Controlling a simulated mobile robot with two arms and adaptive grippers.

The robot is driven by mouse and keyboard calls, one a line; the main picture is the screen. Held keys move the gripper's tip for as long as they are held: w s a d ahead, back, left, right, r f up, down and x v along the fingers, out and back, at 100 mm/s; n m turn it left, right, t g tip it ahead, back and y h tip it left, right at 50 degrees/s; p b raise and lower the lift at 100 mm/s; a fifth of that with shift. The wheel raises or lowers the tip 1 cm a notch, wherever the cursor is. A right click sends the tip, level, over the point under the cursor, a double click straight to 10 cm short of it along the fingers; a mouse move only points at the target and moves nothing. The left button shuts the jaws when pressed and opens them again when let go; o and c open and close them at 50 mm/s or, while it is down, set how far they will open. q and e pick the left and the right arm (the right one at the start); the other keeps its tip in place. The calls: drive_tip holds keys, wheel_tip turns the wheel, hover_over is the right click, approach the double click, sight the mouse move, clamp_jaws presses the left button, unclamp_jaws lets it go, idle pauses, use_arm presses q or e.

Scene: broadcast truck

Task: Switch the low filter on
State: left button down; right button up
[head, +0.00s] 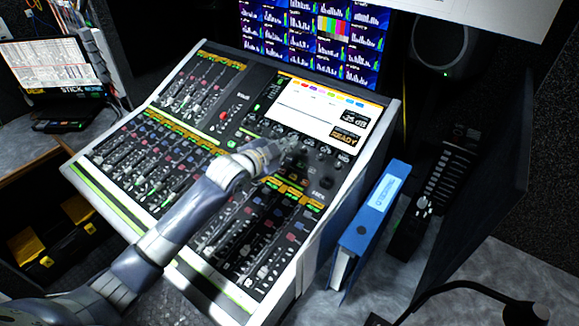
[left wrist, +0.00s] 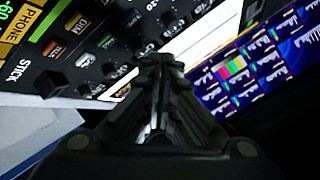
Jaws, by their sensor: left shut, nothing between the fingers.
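The mixing console (head: 150,115) stands in the middle of the head view, with rows of faders, small buttons and a lit screen (head: 300,105). My left arm reaches across it from the lower left. My left gripper (head: 290,145) is shut and empty, its tips at the knobs and buttons just below the screen; I cannot tell whether it touches one. In the left wrist view the shut fingers (left wrist: 160,65) point toward the screen's edge, with knobs and small buttons (left wrist: 105,42) beside them. The low filter's label cannot be read. My right gripper is not in view.
A blue binder (head: 370,215) stands right of the console, with a black fader panel (head: 435,190) beyond it. Monitors (head: 312,40) rise behind the console. A speaker (head: 443,45) is at the back right. A laptop (head: 50,68) sits at the far left.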

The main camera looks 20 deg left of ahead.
sight(290, 159)
use_arm(q)
drive_tip(key=shift+w+d+f+b, duration=0.1)
drive_tip(key=shift+w+f+b, duration=0.1)
drive_tip(key=shift+f, duration=0.2)
drive_tip(key=shift+w+f+b, duration=0.1)
drive_tip(key=shift+f+b, duration=0.1)
drive_tip(key=shift+f, duration=0.2)
drive_tip(key=shift+w+d+f+b, duration=0.1)
drive_tip(key=shift+w+f+b, duration=0.15)
drive_tip(key=shift+f, duration=0.15)
drive_tip(key=shift+w+d+f+b, duration=0.1)
drive_tip(key=shift+f+b, duration=0.15)
drive_tip(key=shift+f, duration=0.15)
drive_tip(key=shift+w+f, duration=0.1)
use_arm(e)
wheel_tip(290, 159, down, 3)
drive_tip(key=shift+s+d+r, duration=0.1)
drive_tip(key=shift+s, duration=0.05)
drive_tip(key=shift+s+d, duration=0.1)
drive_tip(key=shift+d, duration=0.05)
use_arm(q)
drive_tip(key=shift+f, duration=0.1)
drive_tip(key=shift+w+f, duration=0.15)
drive_tip(key=shift+f, duration=0.15)
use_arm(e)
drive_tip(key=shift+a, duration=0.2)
